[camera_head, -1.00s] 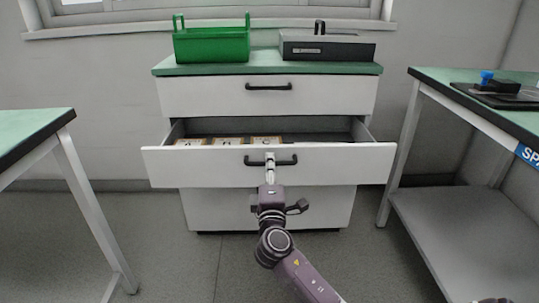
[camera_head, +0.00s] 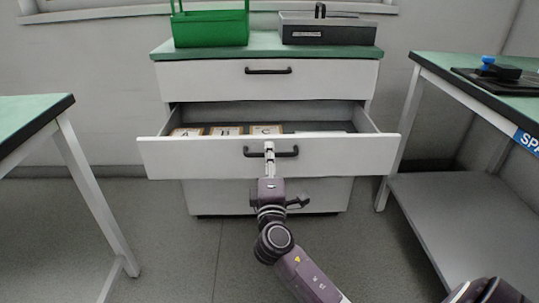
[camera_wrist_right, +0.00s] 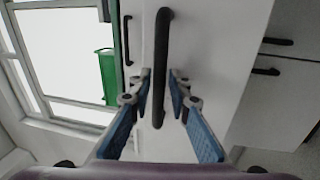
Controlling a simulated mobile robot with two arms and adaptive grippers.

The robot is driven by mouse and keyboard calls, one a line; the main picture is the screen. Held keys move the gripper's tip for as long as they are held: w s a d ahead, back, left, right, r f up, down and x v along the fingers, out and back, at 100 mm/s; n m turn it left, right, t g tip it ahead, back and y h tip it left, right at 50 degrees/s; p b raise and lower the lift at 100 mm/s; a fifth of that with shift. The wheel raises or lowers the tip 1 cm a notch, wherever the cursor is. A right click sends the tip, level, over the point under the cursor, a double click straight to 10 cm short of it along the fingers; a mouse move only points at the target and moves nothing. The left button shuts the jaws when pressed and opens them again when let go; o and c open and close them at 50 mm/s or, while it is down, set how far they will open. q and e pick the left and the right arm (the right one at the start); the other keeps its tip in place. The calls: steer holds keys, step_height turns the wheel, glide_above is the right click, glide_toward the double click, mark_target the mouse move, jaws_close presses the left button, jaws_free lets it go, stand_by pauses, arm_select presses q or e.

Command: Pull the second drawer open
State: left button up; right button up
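The white second drawer (camera_head: 200,160) of the cabinet is pulled out well past the cabinet front, below the closed top drawer (camera_head: 200,82). Its black bar handle (camera_head: 288,153) is at the middle of its front. My right gripper (camera_head: 269,150) is at this handle, with its arm coming up from the lower right. In the right wrist view, the fingers of my right gripper (camera_wrist_right: 159,78) lie on either side of the dark handle (camera_wrist_right: 162,40), closed in around it. Inside the drawer are several lettered orange-edged cards or boxes (camera_head: 225,130). My left gripper is not seen.
A green basket (camera_head: 210,28) and a grey case (camera_head: 330,32) stand on the cabinet top (camera_head: 265,45). A green-topped table (camera_head: 30,115) is at left and a workbench (camera_head: 440,75) with a lower shelf at right. Grey floor (camera_head: 140,210) is free in front of the drawer.

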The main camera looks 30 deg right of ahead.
steer(key=v, duration=1.2)
steer(key=shift+a+r, duration=0.1)
